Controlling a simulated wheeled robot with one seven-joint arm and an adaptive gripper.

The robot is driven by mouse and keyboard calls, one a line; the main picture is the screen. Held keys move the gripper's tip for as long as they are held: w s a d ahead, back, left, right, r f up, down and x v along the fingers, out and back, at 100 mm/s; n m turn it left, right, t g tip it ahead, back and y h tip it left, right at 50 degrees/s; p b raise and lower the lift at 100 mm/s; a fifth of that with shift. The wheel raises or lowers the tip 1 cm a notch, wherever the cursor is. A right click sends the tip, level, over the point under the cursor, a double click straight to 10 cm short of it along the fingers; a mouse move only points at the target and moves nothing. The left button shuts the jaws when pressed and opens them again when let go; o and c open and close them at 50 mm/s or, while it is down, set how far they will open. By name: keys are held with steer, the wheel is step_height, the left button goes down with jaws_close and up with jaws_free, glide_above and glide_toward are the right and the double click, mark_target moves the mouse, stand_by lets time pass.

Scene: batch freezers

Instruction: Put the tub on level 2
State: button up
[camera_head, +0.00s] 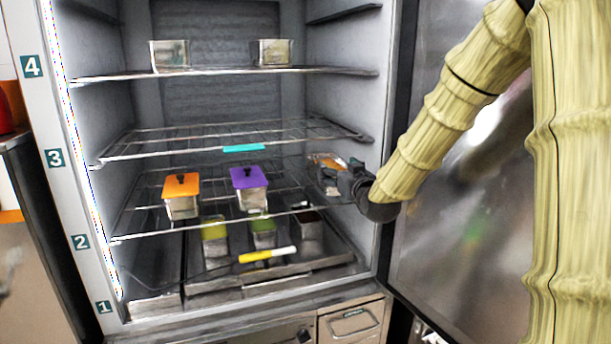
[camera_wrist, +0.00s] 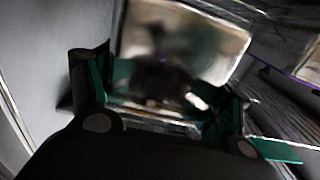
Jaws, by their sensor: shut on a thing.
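A small metal tub (camera_head: 327,166) with orange-brown contents is at the right side of the freezer, at the height of the level 2 shelf (camera_head: 140,234). My gripper (camera_head: 350,182) is shut on this tub from the right. In the wrist view, the tub (camera_wrist: 190,35) is large and blurred between the fingers (camera_wrist: 160,105). I cannot tell whether its base touches the shelf. The level labels are on the left frame, with the 2 label (camera_head: 80,242) beside this shelf.
An orange-lidded tub (camera_head: 181,200) and a purple-lidded tub (camera_head: 250,192) stand left of the held tub on level 2. Several tubs stand below. The open door (camera_head: 440,250) is at right, close to my arm.

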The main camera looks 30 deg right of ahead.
steer(key=w+a+f+p, duration=0.1)
steer(key=w, duration=0.2)
steer(key=w+a+p, duration=0.1)
steer(key=w+p, duration=0.1)
steer(key=w, duration=0.1)
steer(key=w+a+f+p, duration=0.1)
steer(key=w, duration=0.2)
steer(key=shift+a+f, duration=0.15)
steer(key=shift+f, duration=0.2)
steer(key=shift+s+f+p, duration=0.1)
steer(key=shift+f+p, duration=0.3)
steer(key=shift+f, duration=0.35)
steer(key=o, duration=1.5)
steer(key=shift+f, duration=0.15)
steer(key=shift+s, duration=0.1)
